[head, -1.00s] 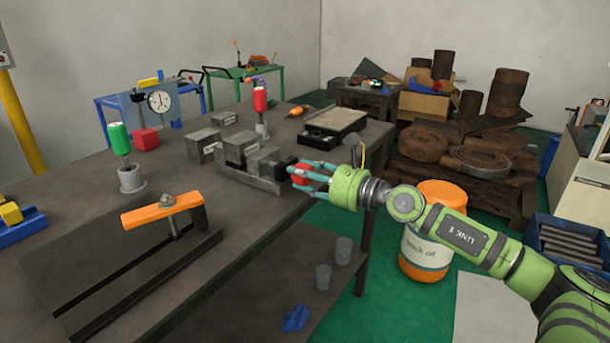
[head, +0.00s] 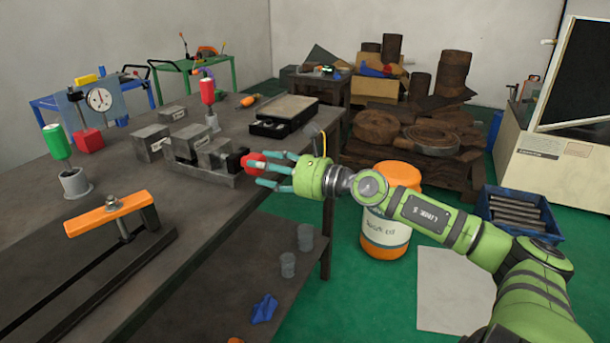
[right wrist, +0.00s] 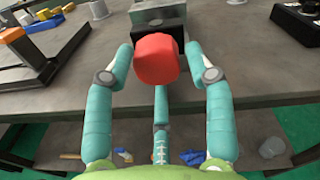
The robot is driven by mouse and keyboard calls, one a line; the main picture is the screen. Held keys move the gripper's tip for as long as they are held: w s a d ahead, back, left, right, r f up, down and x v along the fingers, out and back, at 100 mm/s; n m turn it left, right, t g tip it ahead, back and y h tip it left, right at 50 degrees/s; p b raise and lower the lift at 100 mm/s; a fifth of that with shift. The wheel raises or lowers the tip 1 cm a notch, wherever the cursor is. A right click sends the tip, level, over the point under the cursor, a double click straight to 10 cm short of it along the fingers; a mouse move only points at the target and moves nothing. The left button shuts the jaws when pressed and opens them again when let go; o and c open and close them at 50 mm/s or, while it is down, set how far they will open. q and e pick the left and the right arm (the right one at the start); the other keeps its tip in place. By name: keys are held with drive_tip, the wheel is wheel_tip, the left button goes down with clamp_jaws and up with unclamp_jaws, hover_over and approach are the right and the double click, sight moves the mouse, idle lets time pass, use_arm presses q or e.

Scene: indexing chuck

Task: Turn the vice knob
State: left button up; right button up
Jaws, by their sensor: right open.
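The grey vice (head: 203,157) lies along the right edge of the dark metal table. Its red knob (head: 253,162) sticks out at the vice's right end, toward the edge. My right gripper (head: 262,168) reaches in from the right with its teal fingers around the knob. In the right wrist view, the knob (right wrist: 156,60) sits between the two side fingers, with gaps on both sides. A third finger lies below it, and I cannot tell whether it touches. The right gripper is open. My left gripper is out of view.
A shallow black-edged tray (head: 284,116) lies on the table beyond the vice. An orange bar clamp (head: 109,213) stands at the near left. A white-and-orange drum (head: 386,230) stands on the floor below my right arm.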

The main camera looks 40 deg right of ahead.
drive_tip(key=v, duration=1)
drive_tip(key=shift+f, duration=0.1)
idle(0.9)
